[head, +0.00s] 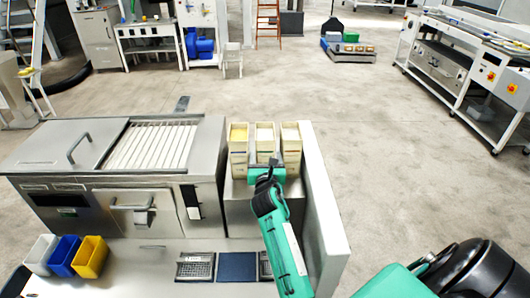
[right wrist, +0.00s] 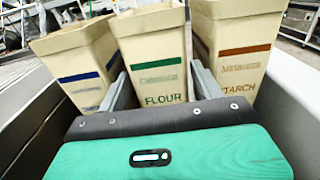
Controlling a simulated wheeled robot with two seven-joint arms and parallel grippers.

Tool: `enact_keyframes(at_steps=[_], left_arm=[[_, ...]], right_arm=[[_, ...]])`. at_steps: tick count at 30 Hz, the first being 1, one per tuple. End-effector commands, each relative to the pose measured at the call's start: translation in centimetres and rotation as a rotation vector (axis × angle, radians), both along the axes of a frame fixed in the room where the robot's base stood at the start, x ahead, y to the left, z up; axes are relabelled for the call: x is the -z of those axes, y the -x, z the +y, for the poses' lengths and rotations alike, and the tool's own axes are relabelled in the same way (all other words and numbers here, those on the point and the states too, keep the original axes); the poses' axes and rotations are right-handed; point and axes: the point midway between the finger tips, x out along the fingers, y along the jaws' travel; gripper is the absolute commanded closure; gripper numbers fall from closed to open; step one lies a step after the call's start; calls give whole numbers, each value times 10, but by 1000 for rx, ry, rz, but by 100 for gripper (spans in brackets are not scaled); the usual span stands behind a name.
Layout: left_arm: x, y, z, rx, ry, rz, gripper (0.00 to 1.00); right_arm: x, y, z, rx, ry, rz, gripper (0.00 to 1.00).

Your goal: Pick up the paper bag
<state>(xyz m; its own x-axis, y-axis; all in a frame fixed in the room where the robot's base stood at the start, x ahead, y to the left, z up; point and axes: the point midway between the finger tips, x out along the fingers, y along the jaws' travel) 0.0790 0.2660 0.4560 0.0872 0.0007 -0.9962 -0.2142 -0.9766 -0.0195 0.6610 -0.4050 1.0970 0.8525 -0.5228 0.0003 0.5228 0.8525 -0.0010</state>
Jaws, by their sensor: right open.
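Three open-topped tan paper bags stand upright in a row in the head view: a left one (head: 238,141), a middle one (head: 264,138) and a right one (head: 291,139). In the right wrist view the left bag (right wrist: 80,65) has a blue stripe. The middle bag (right wrist: 155,55) has a green stripe and reads FLOUR. The right bag (right wrist: 240,60) has a brown stripe and its label ends in TARCH. My right gripper (head: 264,164) is open in front of the middle bag, one finger at each side of it; contact cannot be told. My left gripper is not in view.
A pale upright panel (head: 325,205) stands close to the right of the bags. The steel roller machine (head: 115,180) is at the left. Blue, yellow and white bins (head: 62,256) sit front left.

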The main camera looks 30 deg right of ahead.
Motion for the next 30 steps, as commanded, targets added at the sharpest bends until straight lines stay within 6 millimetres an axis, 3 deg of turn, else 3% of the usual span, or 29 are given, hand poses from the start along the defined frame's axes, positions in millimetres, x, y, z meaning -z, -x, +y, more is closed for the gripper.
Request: enact_keyframes(at_steps=[4, 12, 21, 30], left_arm=[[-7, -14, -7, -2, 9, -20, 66], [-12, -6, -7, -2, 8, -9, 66], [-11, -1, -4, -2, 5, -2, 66], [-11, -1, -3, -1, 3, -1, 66]], right_arm=[[-2, -15, -9, 2, -1, -1, 33], [-1, -43, -26, 1, -2, 0, 33], [0, -46, -28, 0, -1, -1, 33], [0, -45, -28, 1, -1, 0, 92]])
